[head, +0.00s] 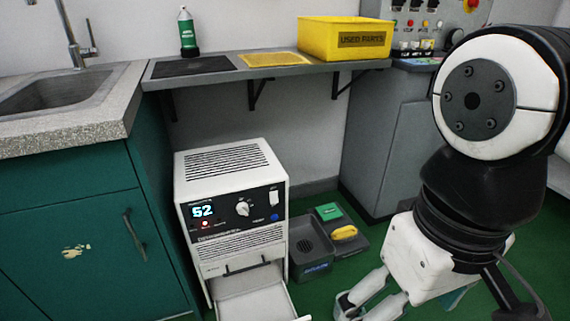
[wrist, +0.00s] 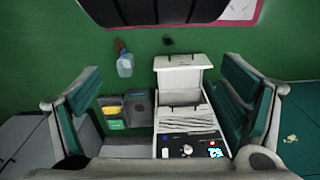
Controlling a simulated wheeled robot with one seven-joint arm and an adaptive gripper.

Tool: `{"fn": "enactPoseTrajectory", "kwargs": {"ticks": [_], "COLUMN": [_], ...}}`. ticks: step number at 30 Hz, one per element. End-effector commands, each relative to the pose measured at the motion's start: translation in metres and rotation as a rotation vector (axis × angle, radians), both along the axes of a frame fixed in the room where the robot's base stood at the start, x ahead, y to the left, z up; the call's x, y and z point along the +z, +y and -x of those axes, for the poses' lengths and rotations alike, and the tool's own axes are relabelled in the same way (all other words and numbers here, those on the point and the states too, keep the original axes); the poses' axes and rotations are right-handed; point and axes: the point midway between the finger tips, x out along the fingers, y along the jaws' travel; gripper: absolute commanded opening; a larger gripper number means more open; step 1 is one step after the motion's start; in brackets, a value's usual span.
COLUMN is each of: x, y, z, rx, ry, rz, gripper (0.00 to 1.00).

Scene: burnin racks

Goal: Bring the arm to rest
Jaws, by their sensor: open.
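My arm comes in from the right of the head view and points down. My gripper (head: 362,303) is at the bottom edge there, its fingertips cut off or hidden. In the wrist view my gripper (wrist: 160,72) shows two teal-padded fingers spread wide apart at left and right, with nothing held between them. The white burn-in unit (head: 232,171) with a lit display reading 52 stands on the floor, left of my gripper. Its bottom drawer (head: 252,301) is pulled open. The unit also shows between and beyond the fingers in the wrist view (wrist: 183,117).
A grey bin (head: 312,262) and a tray (head: 352,246) with green and yellow items sit right of the unit. A shelf (head: 290,73) holds a yellow bin (head: 343,40) and a green bottle (head: 187,34). A teal cabinet (head: 70,240) stands left. A bottle (wrist: 125,65) lies on green floor.

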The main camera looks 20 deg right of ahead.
Motion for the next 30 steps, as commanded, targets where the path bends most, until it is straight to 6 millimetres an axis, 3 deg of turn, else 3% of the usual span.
{"fn": "enactPoseTrajectory", "kwargs": {"ticks": [22, 30], "x": [0.000, 0.044], "y": [0.000, -0.001], "z": [-0.001, -0.011], "rx": [-0.001, 0.003], "ry": [-0.002, -0.040], "rz": [0.001, 0.002], "gripper": [0.90, 0.90]}}
